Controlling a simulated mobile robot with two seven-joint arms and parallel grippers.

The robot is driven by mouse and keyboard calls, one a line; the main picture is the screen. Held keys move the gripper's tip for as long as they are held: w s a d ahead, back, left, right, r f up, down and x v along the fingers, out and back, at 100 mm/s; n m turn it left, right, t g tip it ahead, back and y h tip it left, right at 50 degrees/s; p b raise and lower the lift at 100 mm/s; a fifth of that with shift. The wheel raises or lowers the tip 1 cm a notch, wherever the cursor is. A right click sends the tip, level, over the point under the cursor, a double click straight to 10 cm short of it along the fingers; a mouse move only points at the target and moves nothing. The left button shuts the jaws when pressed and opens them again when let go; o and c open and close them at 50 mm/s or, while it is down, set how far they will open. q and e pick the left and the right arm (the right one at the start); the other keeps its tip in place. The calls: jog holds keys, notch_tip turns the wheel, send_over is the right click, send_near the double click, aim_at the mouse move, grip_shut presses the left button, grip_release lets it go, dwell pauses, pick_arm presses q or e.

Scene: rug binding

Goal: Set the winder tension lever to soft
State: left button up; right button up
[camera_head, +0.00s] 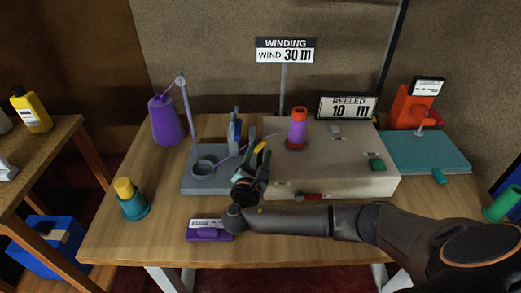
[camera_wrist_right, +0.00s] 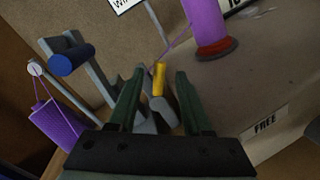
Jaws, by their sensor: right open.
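The yellow-tipped piece (camera_head: 261,146), apparently the tension lever, is by the grey thread stand (camera_head: 205,183), left of the beige winder (camera_head: 345,165). My right gripper (camera_head: 256,164) is open over the gap between stand and winder. In the right wrist view the yellow tip (camera_wrist_right: 158,79) shows between the two dark green fingers, nearer the left one; I cannot tell whether they touch it. Purple thread runs past it to the purple spool on a red flange (camera_head: 297,130). No soft marking is readable. My left gripper is not in view.
A blue-ended grey post (camera_wrist_right: 72,60) stands left of the fingers. A FREE label (camera_wrist_right: 265,124) is on the winder's front. A purple thread cone (camera_head: 166,121) stands behind the stand. A teal, yellow-topped pot (camera_head: 132,203) and a purple labelled block (camera_head: 207,235) are near the front.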

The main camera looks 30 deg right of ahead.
jog(key=shift+w+d, duration=0.45)
jog(key=shift+d, duration=0.05)
grip_shut()
dwell(0.3)
